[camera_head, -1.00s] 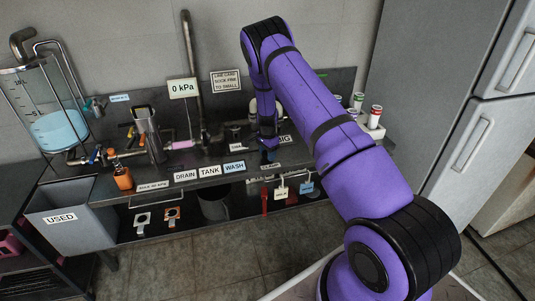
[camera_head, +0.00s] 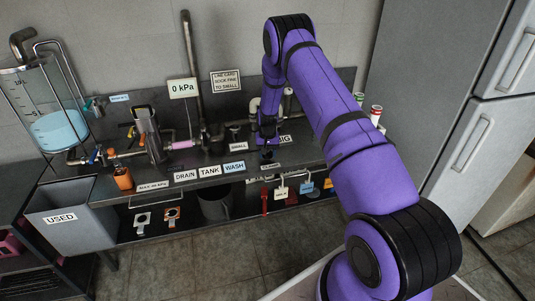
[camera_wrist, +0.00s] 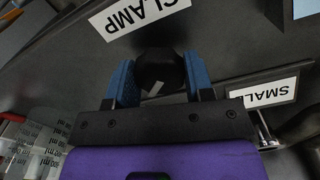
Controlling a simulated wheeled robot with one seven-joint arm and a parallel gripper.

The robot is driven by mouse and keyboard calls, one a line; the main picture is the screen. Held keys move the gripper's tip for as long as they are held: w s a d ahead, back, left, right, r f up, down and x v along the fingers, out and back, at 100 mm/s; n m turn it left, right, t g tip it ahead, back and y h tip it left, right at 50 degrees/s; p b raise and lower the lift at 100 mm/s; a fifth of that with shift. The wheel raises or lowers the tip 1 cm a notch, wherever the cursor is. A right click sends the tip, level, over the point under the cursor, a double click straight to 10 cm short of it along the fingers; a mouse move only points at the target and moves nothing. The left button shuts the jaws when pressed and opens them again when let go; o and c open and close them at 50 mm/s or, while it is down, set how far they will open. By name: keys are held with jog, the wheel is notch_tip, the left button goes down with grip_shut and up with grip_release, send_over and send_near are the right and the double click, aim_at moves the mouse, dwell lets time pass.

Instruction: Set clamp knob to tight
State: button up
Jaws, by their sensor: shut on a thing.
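The clamp knob (camera_wrist: 160,68) is round and black with a pale mark on its face, seen close up in the wrist view. My gripper (camera_wrist: 159,82) has its two blue fingers shut on the knob, one on each side. The CLAMP label (camera_wrist: 140,14) lies just beyond the knob and looks upside down there. In the head view my gripper (camera_head: 268,152) points down at the counter's front edge, by the small CLAMP label (camera_head: 272,165). The knob is too small and dark there to make out its setting.
The SMALL label (camera_wrist: 262,93) and a metal fitting stand beside my gripper. DRAIN, TANK and WASH labels (camera_head: 234,167) line the counter to the left. A gauge sign (camera_head: 183,88) reads 0 kPa. Red-capped containers (camera_head: 375,113) stand at right. Tags hang below the counter.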

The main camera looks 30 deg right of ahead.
jog(key=n, duration=0.3)
jog(key=shift+n, duration=2.2)
jog(key=o, duration=0.9)
jog(key=shift+o, duration=0.2)
notch_tip(320, 180, up, 11)
jog(key=shift+f, duration=0.1)
